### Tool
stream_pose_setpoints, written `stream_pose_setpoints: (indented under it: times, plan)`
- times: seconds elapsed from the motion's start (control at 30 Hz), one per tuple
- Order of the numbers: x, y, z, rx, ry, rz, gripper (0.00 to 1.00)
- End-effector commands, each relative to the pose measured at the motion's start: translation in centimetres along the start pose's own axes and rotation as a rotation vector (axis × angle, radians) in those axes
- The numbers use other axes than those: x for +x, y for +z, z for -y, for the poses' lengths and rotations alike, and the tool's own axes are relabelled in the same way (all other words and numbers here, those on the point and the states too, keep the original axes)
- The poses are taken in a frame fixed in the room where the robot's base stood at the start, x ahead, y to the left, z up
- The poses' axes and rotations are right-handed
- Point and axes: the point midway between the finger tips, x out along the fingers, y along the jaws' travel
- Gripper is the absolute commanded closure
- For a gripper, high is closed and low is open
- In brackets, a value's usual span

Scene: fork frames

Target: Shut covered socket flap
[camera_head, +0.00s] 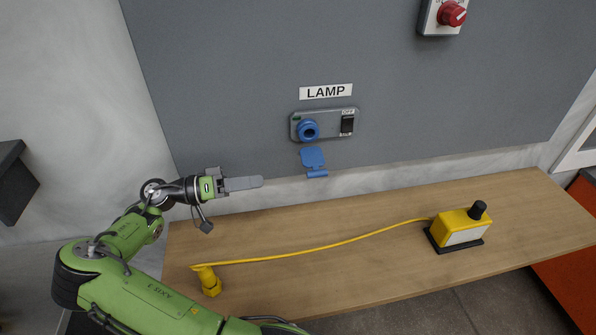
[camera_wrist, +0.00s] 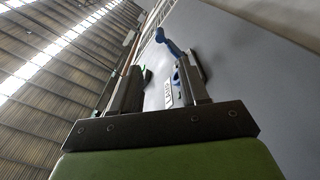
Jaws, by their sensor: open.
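The blue covered socket (camera_head: 308,131) sits at the left of a grey plate on the panel, under a LAMP label (camera_head: 326,91). Its blue flap (camera_head: 313,159) is open and hangs below the plate. The flap also shows in the wrist view (camera_wrist: 166,42), standing out from the panel beyond the fingers. My gripper (camera_head: 261,182) is open and empty, to the left of the flap and slightly lower, apart from it. In the wrist view, its fingers (camera_wrist: 158,74) are spread, and the right one partly hides the socket plate.
A black switch (camera_head: 347,124) is at the plate's right. A red knob (camera_head: 452,14) is higher on the panel at right. A wooden bench (camera_head: 330,275) below carries a yellow plug (camera_head: 208,281), its cable and a yellow lamp box (camera_head: 461,229). The space between my gripper and the flap looks clear.

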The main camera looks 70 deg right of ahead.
Motion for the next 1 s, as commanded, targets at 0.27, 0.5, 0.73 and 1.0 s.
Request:
stream_pose_setpoints:
  times: [0.27,0.5,0.73,1.0]
  plan:
    - [6.4,0.2,-0.1,-0.004,0.002,0.009,0.56]
    - [12.2,0.2,-0.1,-0.005,0.001,0.009,0.56]
    - [15.1,0.2,0.0,-0.005,-0.003,0.006,0.56]
    - [15.3,0.2,0.1,-0.004,-0.004,0.005,0.57]
